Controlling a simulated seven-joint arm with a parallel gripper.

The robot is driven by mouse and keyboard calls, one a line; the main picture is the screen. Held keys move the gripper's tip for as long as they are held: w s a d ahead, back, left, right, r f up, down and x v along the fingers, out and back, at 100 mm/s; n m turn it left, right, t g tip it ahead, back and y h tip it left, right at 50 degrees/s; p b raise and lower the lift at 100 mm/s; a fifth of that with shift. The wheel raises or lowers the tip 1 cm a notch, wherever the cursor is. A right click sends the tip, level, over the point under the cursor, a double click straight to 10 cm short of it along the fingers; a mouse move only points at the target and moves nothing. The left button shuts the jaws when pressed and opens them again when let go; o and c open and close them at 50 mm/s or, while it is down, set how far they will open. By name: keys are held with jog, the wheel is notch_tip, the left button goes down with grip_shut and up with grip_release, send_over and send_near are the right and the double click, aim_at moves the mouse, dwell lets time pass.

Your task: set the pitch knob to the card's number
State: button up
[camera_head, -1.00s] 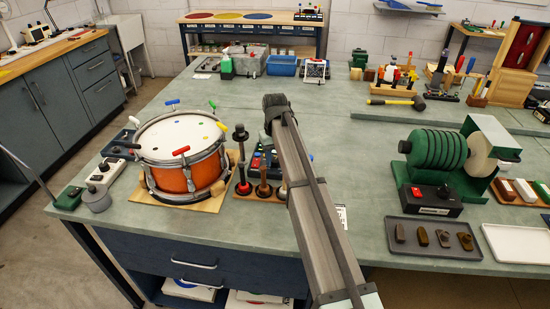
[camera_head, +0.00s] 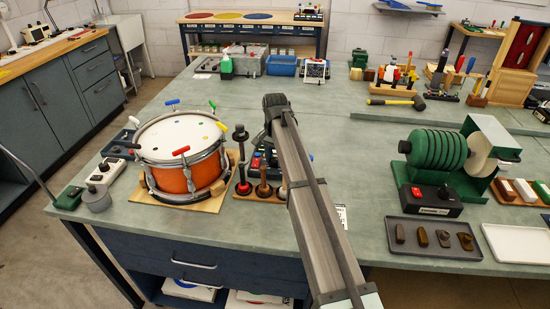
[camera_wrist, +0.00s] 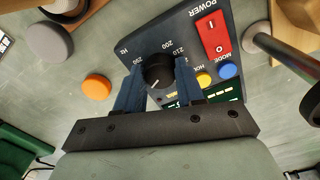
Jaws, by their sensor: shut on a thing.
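The pitch knob (camera_wrist: 158,72) is a round black knob on a dark blue box (camera_wrist: 180,30), with a printed scale marked Hz around it. In the wrist view the numbers 200 and 210 can be read beside it. My gripper (camera_wrist: 158,68) has its two blue fingers shut on the knob, one on each side. A small pale mark shows on the knob's lower edge; the value it points to is not clear. In the head view the box (camera_head: 256,160) is mostly hidden behind my arm. A white printed card (camera_head: 341,214) lies right of my arm, its number unreadable.
The box also has a red power switch (camera_wrist: 213,34), a blue button (camera_wrist: 228,71) and a yellow one (camera_wrist: 203,79). An orange disc (camera_wrist: 97,88) and a grey one (camera_wrist: 49,41) lie left of it. An orange drum (camera_head: 180,160) and a mallet stand (camera_head: 258,194) are close by.

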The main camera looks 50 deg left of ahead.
aim_at(276, 160)
jog(key=shift+m, duration=1)
jog(key=o, duration=1)
jog(key=shift+o, duration=0.2)
jog(key=shift+r, duration=0.1)
notch_tip(276, 160, up, 14)
jog(key=shift+f, duration=0.2)
